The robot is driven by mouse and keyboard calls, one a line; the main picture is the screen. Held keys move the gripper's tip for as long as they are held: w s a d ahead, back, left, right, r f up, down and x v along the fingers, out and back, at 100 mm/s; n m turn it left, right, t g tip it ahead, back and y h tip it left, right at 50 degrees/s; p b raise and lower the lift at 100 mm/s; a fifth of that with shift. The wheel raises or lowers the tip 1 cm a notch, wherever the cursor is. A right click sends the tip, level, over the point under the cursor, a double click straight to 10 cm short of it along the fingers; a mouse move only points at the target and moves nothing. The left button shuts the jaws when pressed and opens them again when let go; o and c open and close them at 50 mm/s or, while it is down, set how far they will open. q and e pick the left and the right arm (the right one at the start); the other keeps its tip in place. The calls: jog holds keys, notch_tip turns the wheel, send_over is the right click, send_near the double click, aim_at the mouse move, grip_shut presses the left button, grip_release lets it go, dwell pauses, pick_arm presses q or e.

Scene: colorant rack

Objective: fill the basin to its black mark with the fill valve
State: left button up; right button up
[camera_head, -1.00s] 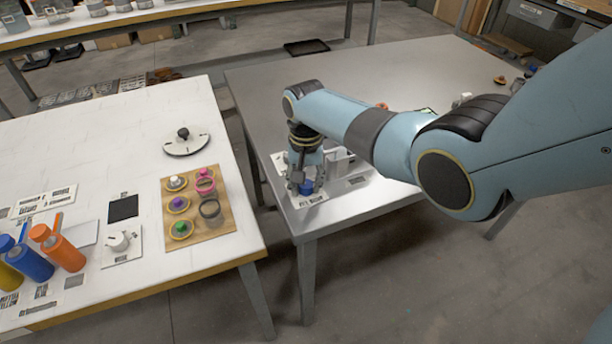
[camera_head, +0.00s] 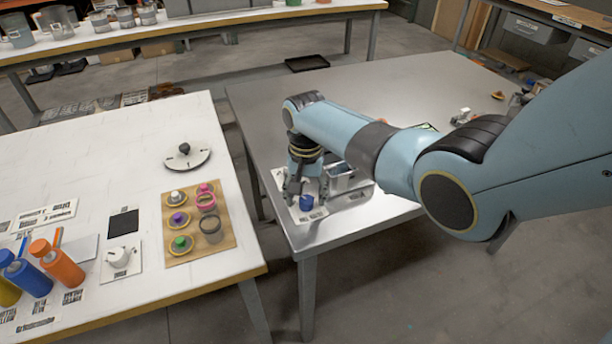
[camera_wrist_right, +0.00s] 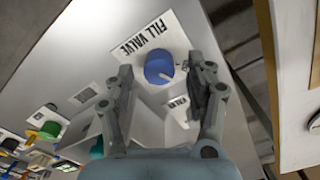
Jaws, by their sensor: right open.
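The fill valve (camera_head: 306,202) is a round blue knob on a white plate at the near left corner of the grey table. In the right wrist view the knob (camera_wrist_right: 158,67) sits beside the FILL VALVE label, with a pale pointer mark on it. My right gripper (camera_head: 305,191) is open and points down over the knob. In the wrist view its fingers stand on either side of the knob, apart from it. The basin (camera_head: 343,186) is a metallic box just right of the gripper, partly behind my arm. Its black mark and water level cannot be made out. My left gripper is not in view.
The white table (camera_head: 100,140) at left holds a dial (camera_head: 186,158), a wooden board (camera_head: 225,243) with small colored pots, and several bottles. A gap separates the two tables. The grey table's far part (camera_head: 400,85) is mostly clear.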

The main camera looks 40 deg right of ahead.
aim_at(306, 200)
notch_tip(306, 200, up, 11)
jog(key=shift+f, duration=0.2)
dwell(7.3)
